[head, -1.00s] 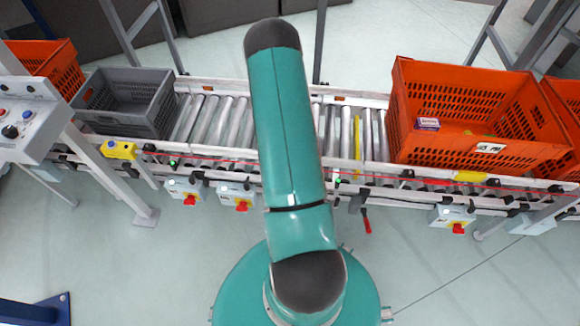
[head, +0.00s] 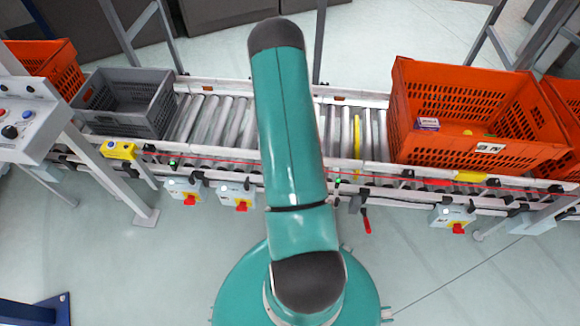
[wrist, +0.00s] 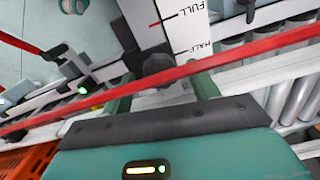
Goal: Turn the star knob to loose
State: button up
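In the wrist view a dark lobed knob (wrist: 158,66) sits below a white scale plate (wrist: 187,25) marked FULL and HALF, on a dark bracket by the conveyor rail. My gripper (wrist: 160,92) shows as two teal fingers standing apart, one on each side of the knob's near side. No contact with the knob can be made out, and the fingers' far ends are hard to separate from the background. In the head view my arm hides the gripper, the knob and the scale.
A red cord (wrist: 235,55) crosses the wrist view in front of the knob. A red-handled lever (head: 366,221) hangs below the rail. The roller conveyor (head: 215,120) carries a grey tote (head: 125,118) at left and an orange tote (head: 470,150) at right.

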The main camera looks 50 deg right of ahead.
notch_tip(320, 180, up, 14)
dwell(0.7)
jog(key=shift+f, duration=0.1)
dwell(0.3)
